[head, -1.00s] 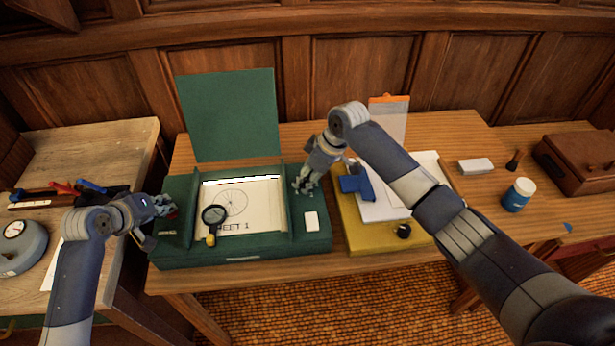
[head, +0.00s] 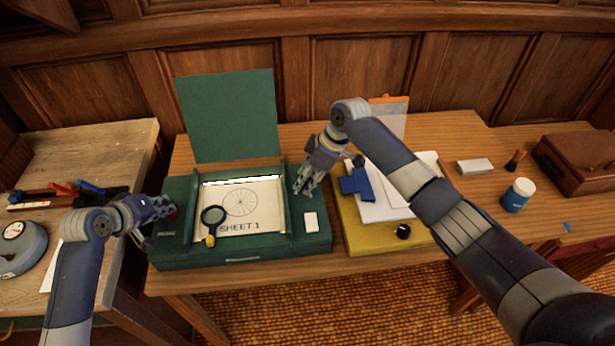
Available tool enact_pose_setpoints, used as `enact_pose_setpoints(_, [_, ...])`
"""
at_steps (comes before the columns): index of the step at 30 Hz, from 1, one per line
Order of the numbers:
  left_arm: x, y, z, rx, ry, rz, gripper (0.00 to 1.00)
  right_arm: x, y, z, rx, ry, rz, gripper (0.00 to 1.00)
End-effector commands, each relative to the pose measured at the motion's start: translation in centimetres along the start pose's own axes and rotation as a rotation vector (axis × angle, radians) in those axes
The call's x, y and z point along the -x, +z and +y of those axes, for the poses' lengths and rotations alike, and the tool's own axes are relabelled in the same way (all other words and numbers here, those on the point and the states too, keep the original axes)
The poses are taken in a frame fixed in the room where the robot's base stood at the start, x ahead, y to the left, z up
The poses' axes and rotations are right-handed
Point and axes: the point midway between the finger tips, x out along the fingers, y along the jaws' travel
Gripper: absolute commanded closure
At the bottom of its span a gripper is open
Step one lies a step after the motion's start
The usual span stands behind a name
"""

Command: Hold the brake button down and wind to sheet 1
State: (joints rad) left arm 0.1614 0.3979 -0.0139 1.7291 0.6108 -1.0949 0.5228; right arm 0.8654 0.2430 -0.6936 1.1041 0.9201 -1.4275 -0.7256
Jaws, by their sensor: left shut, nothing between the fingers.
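The green box (head: 275,248) stands on the middle desk with its lid (head: 228,115) raised. In its window lies a paper sheet (head: 265,212) with a drawn circle and the full label "SHEET 1". A little red, likely the brake button (head: 173,215), shows at the box's left side, mostly hidden by my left gripper (head: 170,208). That gripper is shut with its tips at the red part; I cannot tell how far it is pressed. My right gripper (head: 301,190) points down at the box's right rear. Its fingers hide whatever winder is there, and their grip is unclear.
A magnifier (head: 211,240) lies over the window's left edge, and a white block (head: 311,219) sits on the box's right side. To the right are a yellow board (head: 365,238) with papers and a blue block (head: 356,184), and a blue jar (head: 516,197).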

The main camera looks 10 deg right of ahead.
Motion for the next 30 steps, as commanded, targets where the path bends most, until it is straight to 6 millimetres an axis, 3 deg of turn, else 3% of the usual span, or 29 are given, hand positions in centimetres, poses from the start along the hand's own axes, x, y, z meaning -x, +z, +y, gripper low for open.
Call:
enact_pose_setpoints(13, [-0.1,0.2,-0.1,0.0,-0.003,-0.004,1.0,0.8,0.0,0.1,-0.001,0.002,0.002,0.6])
enact_pose_setpoints(24, [-0.1,0.2,-0.1,0.0,-0.003,-0.004,1.0,8.2,0.0,0.1,0.0,0.004,0.002,0.6])
enact_pose_setpoints(30, [-0.1,0.2,-0.1,0.0,-0.003,-0.005,1.0,11.1,0.0,0.0,0.0,0.002,0.001,0.6])
